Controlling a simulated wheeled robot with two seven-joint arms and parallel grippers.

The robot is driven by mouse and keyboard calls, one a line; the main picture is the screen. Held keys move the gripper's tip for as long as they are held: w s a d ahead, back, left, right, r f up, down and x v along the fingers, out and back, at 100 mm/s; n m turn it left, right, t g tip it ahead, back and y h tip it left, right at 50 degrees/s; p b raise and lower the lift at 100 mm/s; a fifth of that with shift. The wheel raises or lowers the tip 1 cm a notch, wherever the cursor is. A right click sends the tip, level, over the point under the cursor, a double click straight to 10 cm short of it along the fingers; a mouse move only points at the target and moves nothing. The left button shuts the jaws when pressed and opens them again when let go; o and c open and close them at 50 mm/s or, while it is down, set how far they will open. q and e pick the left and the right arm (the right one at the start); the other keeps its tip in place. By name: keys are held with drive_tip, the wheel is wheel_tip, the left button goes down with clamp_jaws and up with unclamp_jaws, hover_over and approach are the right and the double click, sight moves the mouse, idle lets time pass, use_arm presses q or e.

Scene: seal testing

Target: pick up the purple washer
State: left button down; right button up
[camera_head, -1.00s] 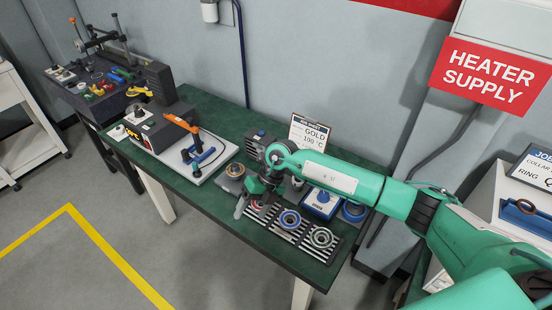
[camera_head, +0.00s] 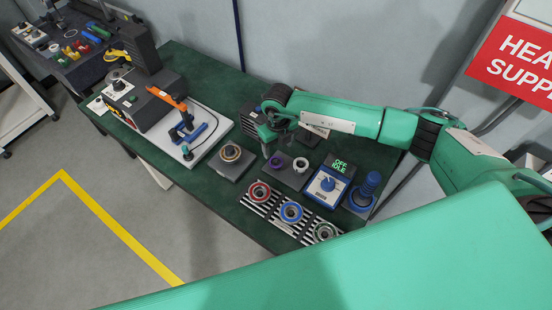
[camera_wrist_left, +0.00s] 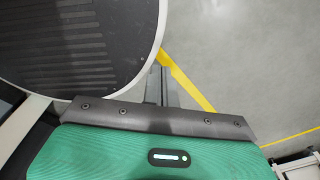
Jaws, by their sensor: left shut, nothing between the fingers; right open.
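The purple washer (camera_head: 275,162) is a small ring on a dark grey plate (camera_head: 287,180), just left of a white ring (camera_head: 300,164). My right gripper (camera_head: 270,132) is above and behind it in the head view, apart from it and holding nothing. Its fingers are small and partly hidden against the dark equipment. My left gripper (camera_wrist_left: 162,85) shows in the left wrist view, shut and empty, above the grey floor. The left gripper does not show in the head view.
In front are red (camera_head: 258,191), blue (camera_head: 291,212) and grey (camera_head: 325,231) rings on striped pads. A blue box reading OFF IDLE (camera_head: 327,184) and a blue stand (camera_head: 366,190) are to the right. A gold-topped ring (camera_head: 230,153) sits on a block to the left.

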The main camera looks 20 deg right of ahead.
sight(276, 162)
drive_tip(key=shift+s+a+f+p, duration=0.15)
drive_tip(key=shift+a+f+p, duration=0.1)
drive_tip(key=shift+f+p, duration=0.45)
wheel_tip(276, 162, down, 3)
drive_tip(key=shift+s+a+f+p, duration=0.1)
drive_tip(key=shift+a+f+p, duration=0.1)
drive_tip(key=shift+p, duration=0.55)
drive_tip(key=shift+f, duration=0.45)
use_arm(q)
drive_tip(key=r, duration=0.2)
drive_tip(key=w+r, duration=0.1)
drive_tip(key=shift+d, duration=0.3)
drive_tip(key=shift+w, duration=0.3)
drive_tip(key=shift+f+b, duration=0.25)
drive_tip(key=shift+b, duration=0.05)
use_arm(e)
drive_tip(key=shift+f, duration=0.25)
drive_tip(key=c, duration=1.1)
